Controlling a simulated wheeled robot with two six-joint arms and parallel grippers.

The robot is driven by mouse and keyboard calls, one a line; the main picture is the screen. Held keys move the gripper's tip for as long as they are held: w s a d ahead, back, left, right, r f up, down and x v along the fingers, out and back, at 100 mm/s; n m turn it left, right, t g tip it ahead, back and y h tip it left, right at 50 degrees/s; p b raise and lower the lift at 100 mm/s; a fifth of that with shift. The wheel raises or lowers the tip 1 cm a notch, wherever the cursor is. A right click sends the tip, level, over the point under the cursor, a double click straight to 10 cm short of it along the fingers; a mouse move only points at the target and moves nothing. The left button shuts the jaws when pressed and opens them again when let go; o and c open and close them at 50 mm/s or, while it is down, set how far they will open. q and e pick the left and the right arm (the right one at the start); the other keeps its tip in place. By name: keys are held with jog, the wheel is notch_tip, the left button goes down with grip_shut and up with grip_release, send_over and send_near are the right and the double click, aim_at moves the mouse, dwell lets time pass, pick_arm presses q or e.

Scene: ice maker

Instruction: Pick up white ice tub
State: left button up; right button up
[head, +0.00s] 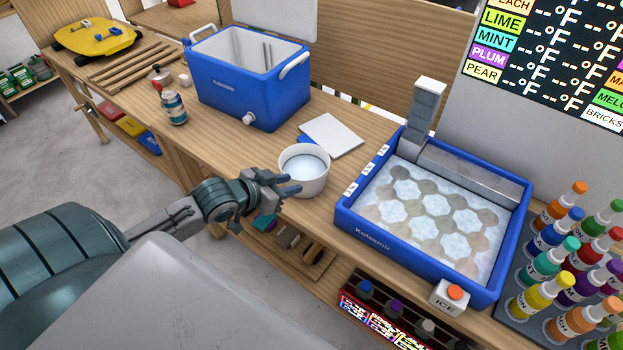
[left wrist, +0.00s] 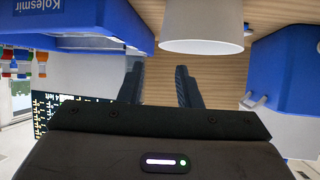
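The white ice tub (head: 312,183) is a round, open-topped white bowl standing upright on the wooden counter, left of the ice maker. It also shows at the top of the left wrist view (left wrist: 203,28), which looks upside down. My left gripper (head: 288,184) is at the tub's near left side, its fingertips overlapping the rim in the head view. In the left wrist view its two fingers (left wrist: 161,72) are apart with nothing between them. The tub lies beyond the fingertips, offset toward the picture's top; whether they touch is unclear. My right gripper is not in view.
The blue ice maker (head: 345,222) stands right of the tub, and a blue cooler (head: 240,95) stands behind it. A white square lid or board (head: 332,135) lies between them. A bottle (head: 174,107) stands left. Syrup bottles (head: 560,265) crowd the right.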

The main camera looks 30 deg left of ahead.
aim_at(315, 179)
pick_arm(q)
jog(key=p+x, duration=0.2)
jog(key=x, duration=0.8)
jog(key=shift+w, duration=0.4)
jog(key=shift+c, duration=0.2)
grip_shut()
dwell(1.0)
